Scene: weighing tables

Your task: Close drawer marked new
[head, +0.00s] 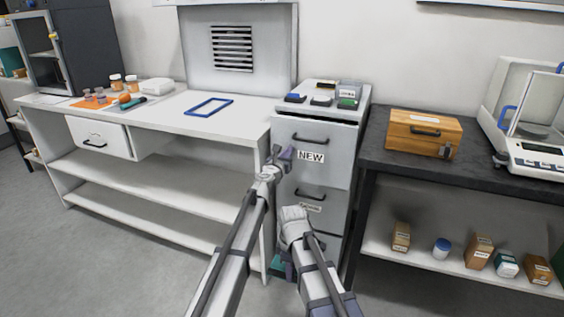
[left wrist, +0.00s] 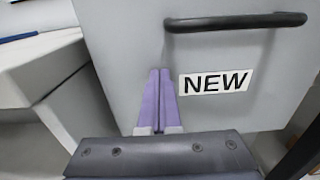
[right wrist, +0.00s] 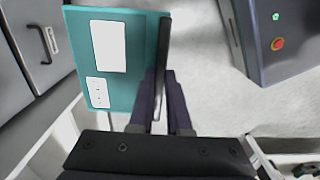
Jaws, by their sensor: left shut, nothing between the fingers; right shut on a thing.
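The drawer marked NEW (head: 335,172) is the upper drawer of a grey cabinet, with a dark bar handle (left wrist: 235,22) above its label. My right gripper (right wrist: 162,78) is shut on a flat teal board (right wrist: 138,52) with white labels, held low beside the cabinet. In the head view it is mostly hidden behind my arms.
A lower drawer with a handle (head: 310,194) sits beneath. Small trays (head: 321,101) stand on the cabinet top. A white bench (head: 165,120) is at left; a dark table (head: 378,160) with a wooden box (head: 424,133) and a balance (head: 540,155) is at right.

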